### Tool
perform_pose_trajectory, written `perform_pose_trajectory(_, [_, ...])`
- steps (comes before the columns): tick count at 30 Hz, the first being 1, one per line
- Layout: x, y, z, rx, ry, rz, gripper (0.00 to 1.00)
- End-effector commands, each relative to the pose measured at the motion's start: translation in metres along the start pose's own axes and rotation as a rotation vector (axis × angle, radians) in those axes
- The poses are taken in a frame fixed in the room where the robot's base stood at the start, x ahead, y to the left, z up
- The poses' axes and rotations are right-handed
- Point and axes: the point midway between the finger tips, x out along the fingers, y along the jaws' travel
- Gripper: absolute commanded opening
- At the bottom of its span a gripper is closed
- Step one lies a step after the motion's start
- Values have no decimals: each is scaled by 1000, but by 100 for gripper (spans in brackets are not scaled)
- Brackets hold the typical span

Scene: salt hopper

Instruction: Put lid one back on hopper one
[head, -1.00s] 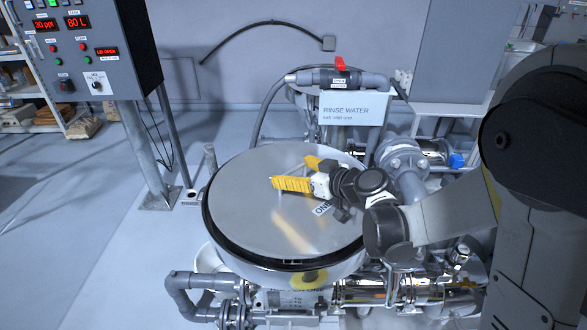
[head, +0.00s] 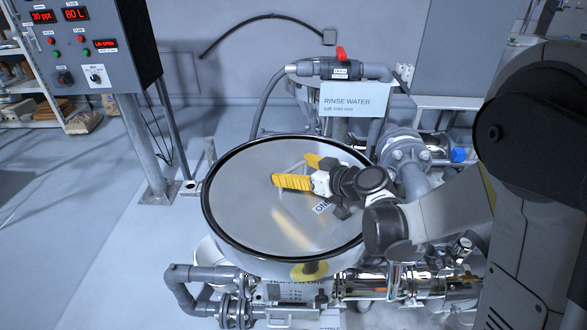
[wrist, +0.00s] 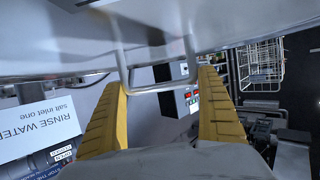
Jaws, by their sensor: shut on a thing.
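Lid one is a round, shiny metal disc (head: 255,200) with a label reading ONE, lying over the mouth of hopper one (head: 270,268) in the head view. A black rim shows all round the disc. I cannot tell whether the lid touches the hopper or hovers just above it. My gripper (head: 300,172) has yellow fingers and reaches in from the right, over the right half of the lid. In the wrist view my gripper (wrist: 160,100) is shut on the lid's bent-bar handle (wrist: 122,68), which passes between the fingers. The hopper's inside is hidden.
A grey control panel (head: 85,50) stands at the left, with red readouts, one apparently reading LID OPEN. A rinse water sign (head: 352,103) and red-handled valve (head: 341,54) are behind the hopper. Pipes (head: 190,290) surround its base. The floor at left is clear.

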Motion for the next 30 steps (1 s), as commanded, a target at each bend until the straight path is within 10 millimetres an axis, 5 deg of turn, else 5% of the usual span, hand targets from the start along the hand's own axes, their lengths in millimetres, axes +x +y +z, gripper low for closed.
perform_pose_trajectory(11, [2,0,6,1,1,0,46])
perform_pose_trajectory(12, [2,0,6,1,1,0,96])
perform_pose_trajectory(13, [2,0,6,1,1,0,100])
perform_pose_trajectory(23, [-6,1,6,0,0,2,100])
perform_pose_trajectory(30, [-54,1,6,1,0,4,100])
